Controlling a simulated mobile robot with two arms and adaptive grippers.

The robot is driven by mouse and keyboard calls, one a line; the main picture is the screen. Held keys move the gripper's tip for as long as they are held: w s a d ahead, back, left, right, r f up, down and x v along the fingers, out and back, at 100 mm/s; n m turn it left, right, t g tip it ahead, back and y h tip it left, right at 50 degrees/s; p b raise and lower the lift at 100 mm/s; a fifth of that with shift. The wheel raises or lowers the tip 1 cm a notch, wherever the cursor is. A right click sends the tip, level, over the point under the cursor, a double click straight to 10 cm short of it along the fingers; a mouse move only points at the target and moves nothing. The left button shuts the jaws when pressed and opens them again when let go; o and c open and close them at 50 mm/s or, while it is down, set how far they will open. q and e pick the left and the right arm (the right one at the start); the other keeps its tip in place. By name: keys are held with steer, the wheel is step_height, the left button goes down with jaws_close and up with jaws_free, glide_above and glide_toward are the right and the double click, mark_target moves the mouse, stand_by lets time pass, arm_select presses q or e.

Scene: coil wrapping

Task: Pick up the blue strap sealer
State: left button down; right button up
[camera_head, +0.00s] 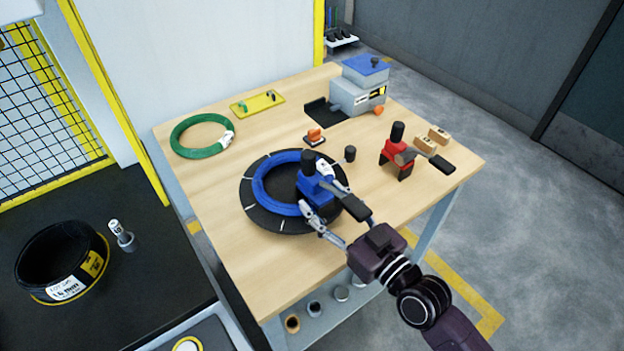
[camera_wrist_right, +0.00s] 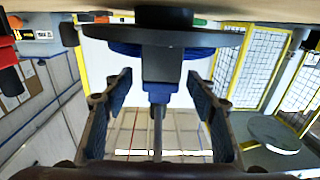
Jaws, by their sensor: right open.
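The blue strap sealer (camera_head: 313,186) has a black knob on top and a dark handle. It is at the black round turntable (camera_head: 258,216), over the right part of the blue coil (camera_head: 268,190). My right gripper (camera_head: 328,199) is open, with its fingers on either side of the sealer. In the right wrist view the sealer (camera_wrist_right: 160,92) shows between the two open fingers, with a visible gap on each side. Whether the sealer touches the coil cannot be told. My left gripper is not in view.
A red tool with a black handle (camera_head: 392,156) stands right of the turntable on the wooden table (camera_head: 225,258). A green coil (camera_head: 181,149), a yellow tray (camera_head: 257,103) and a grey machine with a blue top (camera_head: 352,97) stand further back. The table's front is clear.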

mark_target(317, 192)
steer(key=x, duration=0.3)
steer(key=shift+r, duration=0.15)
steer(key=shift+w+a+p, duration=0.3)
jaws_close()
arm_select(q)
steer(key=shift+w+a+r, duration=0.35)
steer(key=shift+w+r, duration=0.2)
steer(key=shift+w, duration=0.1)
arm_select(e)
steer(key=shift+w, duration=0.1)
